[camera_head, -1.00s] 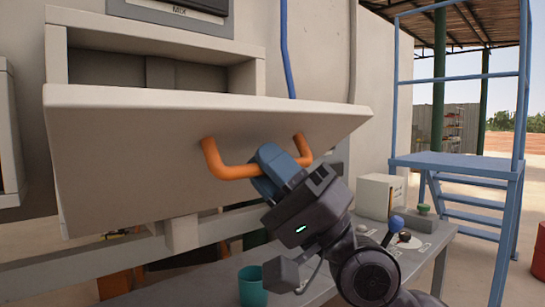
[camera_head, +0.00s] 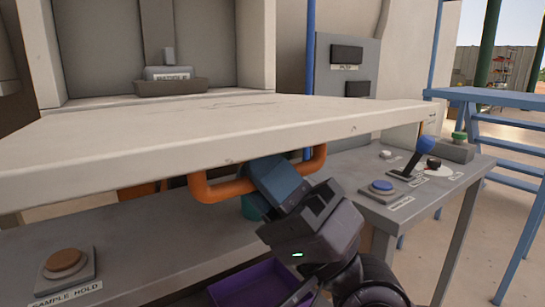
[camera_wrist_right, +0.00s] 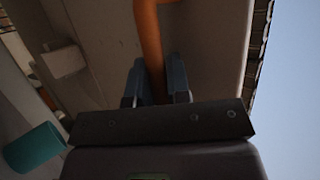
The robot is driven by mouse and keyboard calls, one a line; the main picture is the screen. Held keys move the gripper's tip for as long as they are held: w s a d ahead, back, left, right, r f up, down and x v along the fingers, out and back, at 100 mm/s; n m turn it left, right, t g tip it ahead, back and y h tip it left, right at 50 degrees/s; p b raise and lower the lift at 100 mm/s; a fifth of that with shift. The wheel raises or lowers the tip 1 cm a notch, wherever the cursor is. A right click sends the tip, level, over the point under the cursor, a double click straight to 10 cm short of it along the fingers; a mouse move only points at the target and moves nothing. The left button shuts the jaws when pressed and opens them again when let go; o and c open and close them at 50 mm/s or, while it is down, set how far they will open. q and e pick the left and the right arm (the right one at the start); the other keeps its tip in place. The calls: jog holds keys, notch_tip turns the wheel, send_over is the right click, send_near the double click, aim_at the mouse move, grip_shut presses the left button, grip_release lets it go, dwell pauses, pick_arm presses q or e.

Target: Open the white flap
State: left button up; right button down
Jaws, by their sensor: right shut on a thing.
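The white flap (camera_head: 230,130) is swung down and open in the head view, lying nearly level, with its inner face up. The box compartment (camera_head: 215,40) behind it shows open. An orange handle (camera_head: 225,190) hangs under the flap's front edge. My right gripper (camera_head: 275,178) is shut on this handle from below. In the right wrist view the orange bar (camera_wrist_right: 151,45) runs between the two blue fingers. My left gripper is in neither view.
A grey bench (camera_head: 165,250) stands below the flap, with a brown button (camera_head: 65,262) labelled sample hold at left. A purple tray (camera_head: 250,285) and a mostly hidden teal cup (camera_head: 250,207) are near my right gripper. A blue-knobbed lever (camera_head: 424,148) and blue button (camera_head: 382,187) stand at right.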

jog(key=shift+f, duration=0.3)
jog(key=shift+s, duration=0.1)
jog(key=c, duration=1.1)
grip_release()
jog(key=shift+d+f+b, duration=0.3)
jog(key=shift+f, duration=0.1)
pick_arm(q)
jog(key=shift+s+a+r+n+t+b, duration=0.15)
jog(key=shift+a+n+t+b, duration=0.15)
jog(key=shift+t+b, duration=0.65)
pick_arm(e)
jog(key=v, duration=1)
